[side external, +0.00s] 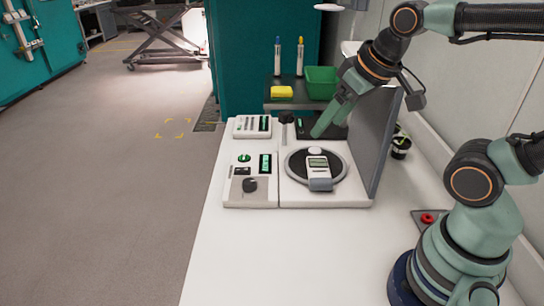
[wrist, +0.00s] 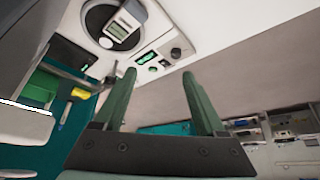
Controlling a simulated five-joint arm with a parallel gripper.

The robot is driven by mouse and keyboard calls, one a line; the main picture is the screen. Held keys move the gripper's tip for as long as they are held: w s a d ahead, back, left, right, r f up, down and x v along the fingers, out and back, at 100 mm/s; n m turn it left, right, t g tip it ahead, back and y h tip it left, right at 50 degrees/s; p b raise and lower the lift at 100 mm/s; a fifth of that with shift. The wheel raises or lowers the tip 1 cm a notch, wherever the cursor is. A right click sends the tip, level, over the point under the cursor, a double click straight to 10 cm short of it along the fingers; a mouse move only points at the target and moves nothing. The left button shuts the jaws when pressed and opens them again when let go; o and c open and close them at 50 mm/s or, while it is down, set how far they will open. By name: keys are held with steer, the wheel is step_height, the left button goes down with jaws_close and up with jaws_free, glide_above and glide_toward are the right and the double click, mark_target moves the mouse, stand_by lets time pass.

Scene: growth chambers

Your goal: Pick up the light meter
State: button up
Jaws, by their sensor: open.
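The light meter (side external: 319,172) is a small white and grey handheld device with a display. It lies on a round black plate (side external: 297,166) on a white instrument. In the wrist view the light meter (wrist: 122,25) is at the top, beyond the fingertips and left of centre. My gripper (side external: 320,130) is above and behind the meter in the side view, pointing down and left. In the wrist view my gripper (wrist: 158,78) shows two green fingers apart with nothing between them.
A grey upright panel (side external: 370,145) stands right of the plate. A control box (side external: 250,190) with a dark knob is on the left. Behind are a green bin (side external: 321,82), a yellow sponge (side external: 281,92) and two upright pens. The white bench (side external: 290,255) in front is clear.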

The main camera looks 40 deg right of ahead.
steer(key=o, duration=0.4)
steer(key=shift+o, duration=0.2)
steer(key=m+g, duration=0.6)
steer(key=m, duration=0.3)
glide_toward(320, 172)
step_height(320, 172, down, 9)
steer(key=shift+s+r, duration=0.15)
steer(key=shift+r, duration=0.05)
